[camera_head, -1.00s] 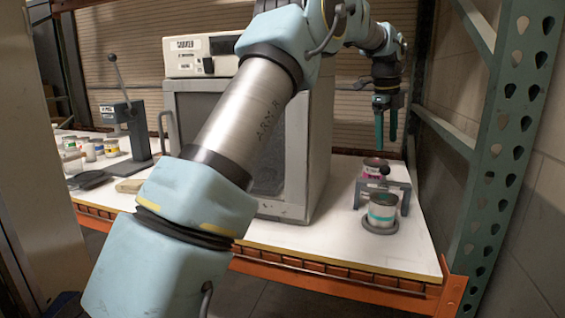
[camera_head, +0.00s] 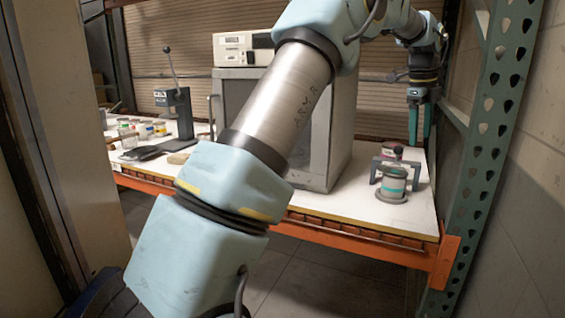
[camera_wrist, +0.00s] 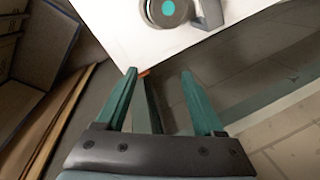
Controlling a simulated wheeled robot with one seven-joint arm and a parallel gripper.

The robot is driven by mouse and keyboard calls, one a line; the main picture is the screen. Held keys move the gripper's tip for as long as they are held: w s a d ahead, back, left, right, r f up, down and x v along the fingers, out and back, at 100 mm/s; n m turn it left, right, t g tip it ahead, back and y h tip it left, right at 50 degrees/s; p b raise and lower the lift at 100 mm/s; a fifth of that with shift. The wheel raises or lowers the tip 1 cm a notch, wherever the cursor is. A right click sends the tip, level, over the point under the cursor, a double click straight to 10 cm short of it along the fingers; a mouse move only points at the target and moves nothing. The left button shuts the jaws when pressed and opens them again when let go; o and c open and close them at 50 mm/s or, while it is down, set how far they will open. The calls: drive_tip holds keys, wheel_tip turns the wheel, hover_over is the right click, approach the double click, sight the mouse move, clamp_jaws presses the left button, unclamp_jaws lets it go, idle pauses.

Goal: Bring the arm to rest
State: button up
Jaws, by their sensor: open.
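My gripper (camera_head: 419,124) is open and empty in the head view, its two green fingers pointing down above the right end of the white shelf. In the wrist view my gripper (camera_wrist: 158,72) shows its fingers apart with nothing between them, over the shelf's edge and the floor.
The white shelf (camera_head: 330,211) holds a large grey cabinet (camera_head: 336,130) with a white instrument (camera_head: 240,48) on top. A lever press (camera_head: 180,112) and several small jars are at the left. A green perforated post (camera_head: 485,130) stands close to the right of the gripper.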

drive_tip(key=s+a+f+n+y, duration=0.1)
drive_tip(key=a+f+n, duration=0.3)
drive_tip(key=a+n, duration=0.55)
drive_tip(key=s+a+f+n, duration=0.1)
drive_tip(key=a+f+n, duration=0.3)
drive_tip(key=a, duration=1)
drive_tip(key=s+a+f+n, duration=0.4)
drive_tip(key=s+a+n, duration=0.3)
drive_tip(key=s+a, duration=0.1)
drive_tip(key=s+a+f+n, duration=0.5)
drive_tip(key=s+a+n, duration=0.2)
drive_tip(key=s+a, duration=0.2)
drive_tip(key=shift+a+n+y, duration=0.3)
drive_tip(key=shift+a+n, duration=0.05)
drive_tip(key=shift+a, duration=0.75)
